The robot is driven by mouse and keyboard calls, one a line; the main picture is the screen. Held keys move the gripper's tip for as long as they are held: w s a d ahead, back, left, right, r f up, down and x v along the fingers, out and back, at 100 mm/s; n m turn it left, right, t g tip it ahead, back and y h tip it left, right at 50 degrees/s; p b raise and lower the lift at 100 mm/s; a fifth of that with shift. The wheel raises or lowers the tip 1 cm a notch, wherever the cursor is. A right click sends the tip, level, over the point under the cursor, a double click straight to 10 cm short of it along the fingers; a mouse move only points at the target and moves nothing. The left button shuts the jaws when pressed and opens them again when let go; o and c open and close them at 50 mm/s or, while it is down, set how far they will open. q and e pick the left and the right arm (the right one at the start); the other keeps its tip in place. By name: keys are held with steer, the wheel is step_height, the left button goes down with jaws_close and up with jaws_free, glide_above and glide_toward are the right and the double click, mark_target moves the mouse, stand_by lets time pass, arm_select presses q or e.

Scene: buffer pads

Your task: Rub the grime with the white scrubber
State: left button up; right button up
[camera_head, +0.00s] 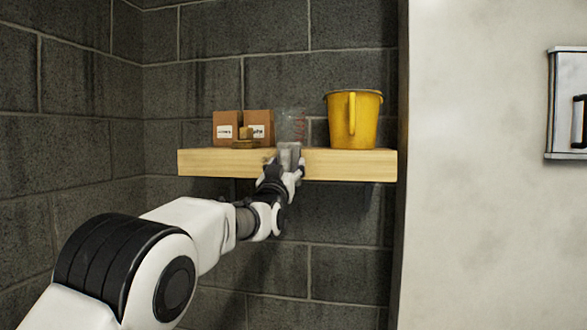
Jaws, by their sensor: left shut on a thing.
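My left arm reaches up to the shelf from the lower left. My left gripper (287,166) is at the shelf's front edge, shut on a small pale grey-white block (290,151). The block looks like the white scrubber, but it is small and partly hidden by the fingers. Faint grey smudges mark the pale wall (470,210) on the right; I cannot tell whether they are the grime. My right gripper is not in view.
The wooden shelf (350,165) holds two brown boxes (226,129) with labels, a yellow bucket (354,120) and a clear container with red marks (299,126) behind the gripper. A wall-mounted cabinet (566,100) is at the right edge. The space below the shelf is open.

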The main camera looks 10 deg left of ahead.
arm_select(q)
steer(key=a+b, duration=0.1)
steer(key=a, duration=0.4)
steer(key=shift+w+a+f, duration=0.1)
steer(key=shift+a, duration=1.25)
steer(key=shift+d, duration=0.1)
steer(key=s+b, duration=0.6)
steer(key=b, duration=0.1)
